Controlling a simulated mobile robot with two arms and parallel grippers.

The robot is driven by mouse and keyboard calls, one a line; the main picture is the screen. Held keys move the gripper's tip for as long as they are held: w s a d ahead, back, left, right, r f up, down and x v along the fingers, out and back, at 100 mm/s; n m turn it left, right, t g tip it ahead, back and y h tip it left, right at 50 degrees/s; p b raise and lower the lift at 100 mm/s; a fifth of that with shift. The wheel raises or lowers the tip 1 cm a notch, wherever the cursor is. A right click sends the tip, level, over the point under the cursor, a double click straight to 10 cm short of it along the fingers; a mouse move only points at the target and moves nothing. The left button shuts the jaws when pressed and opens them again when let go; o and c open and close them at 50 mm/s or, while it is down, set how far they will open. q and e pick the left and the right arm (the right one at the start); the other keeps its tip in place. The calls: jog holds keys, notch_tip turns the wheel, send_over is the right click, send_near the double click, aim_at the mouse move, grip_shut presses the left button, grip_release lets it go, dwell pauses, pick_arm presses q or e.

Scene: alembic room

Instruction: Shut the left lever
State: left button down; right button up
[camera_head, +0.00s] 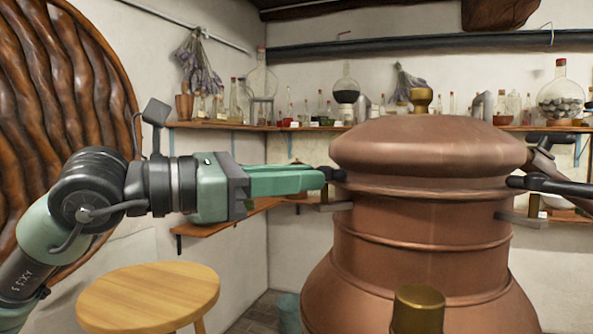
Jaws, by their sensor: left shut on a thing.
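A large copper still (425,240) with a domed lid (428,143) stands at centre right. The left lever (338,174) is a small dark piece at the left side of the still, just under the lid's rim. My left gripper (322,177), with green fingers, reaches in from the left and is shut on this lever. The fingertips hide most of it, so its exact angle is hard to tell. A similar dark lever (550,185) sticks out from the still's right side. My right gripper cannot be made out.
A round wooden stool (148,297) stands at the lower left, below my left arm. A brass cylinder (418,310) rises in front of the still. Wall shelves (290,128) behind hold glass flasks and bottles. A lower shelf (228,222) runs behind my gripper.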

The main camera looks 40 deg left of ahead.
pick_arm(q)
jog(key=shift+f, duration=0.1)
dwell(0.4)
jog(key=c, duration=1.4)
grip_release()
jog(key=shift+s+a+y+b, duration=0.15)
jog(key=shift+s+y+b, duration=0.05)
jog(key=shift+y+b, duration=0.15)
jog(key=b+v, duration=0.5)
jog(key=v, duration=0.2)
jog(key=shift+s, duration=0.2)
jog(key=shift+f, duration=0.1)
